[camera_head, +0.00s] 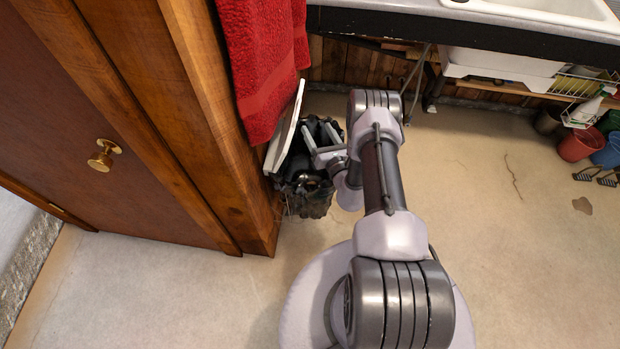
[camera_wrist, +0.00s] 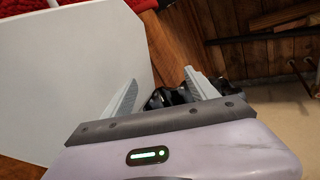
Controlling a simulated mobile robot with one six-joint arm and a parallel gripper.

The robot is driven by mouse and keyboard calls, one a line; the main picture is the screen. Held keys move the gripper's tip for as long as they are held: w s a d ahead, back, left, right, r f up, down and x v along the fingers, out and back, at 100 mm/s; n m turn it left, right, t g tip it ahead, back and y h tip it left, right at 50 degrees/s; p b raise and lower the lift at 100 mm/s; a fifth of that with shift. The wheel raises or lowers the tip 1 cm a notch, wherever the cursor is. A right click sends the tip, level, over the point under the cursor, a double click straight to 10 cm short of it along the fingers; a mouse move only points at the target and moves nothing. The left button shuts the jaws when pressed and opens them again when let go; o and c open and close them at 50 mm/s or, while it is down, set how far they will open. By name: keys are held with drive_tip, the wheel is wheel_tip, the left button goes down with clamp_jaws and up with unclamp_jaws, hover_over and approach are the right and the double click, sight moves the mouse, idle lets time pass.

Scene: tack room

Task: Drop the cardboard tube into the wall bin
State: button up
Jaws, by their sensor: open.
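The wall bin (camera_head: 308,199) hangs low beside the wooden cabinet's corner, with a dark, crumpled liner in it. Its white lid (camera_head: 284,128) stands tilted up on the left; the lid also fills the left of the wrist view (camera_wrist: 70,75). My gripper (camera_head: 319,138) is over the bin's opening, close to the lid. In the wrist view my gripper (camera_wrist: 160,78) has its two grey fingers spread with nothing held between them, and black liner shows behind them. I cannot make out the cardboard tube in either view; the bin's inside is mostly hidden.
A red towel (camera_head: 258,60) hangs just above the lid. The wooden cabinet (camera_head: 205,120) stands at the left. A sink counter (camera_head: 440,22) runs along the back. Buckets (camera_head: 577,145) stand at the far right. The floor on the right is mostly clear.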

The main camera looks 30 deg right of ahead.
drive_tip(key=s+a+p, duration=0.1)
drive_tip(key=s+p, duration=0.7)
drive_tip(key=s, duration=0.8)
drive_tip(key=shift+s+p, duration=0.3)
drive_tip(key=shift+s, duration=0.1)
drive_tip(key=shift+s+a, duration=0.1)
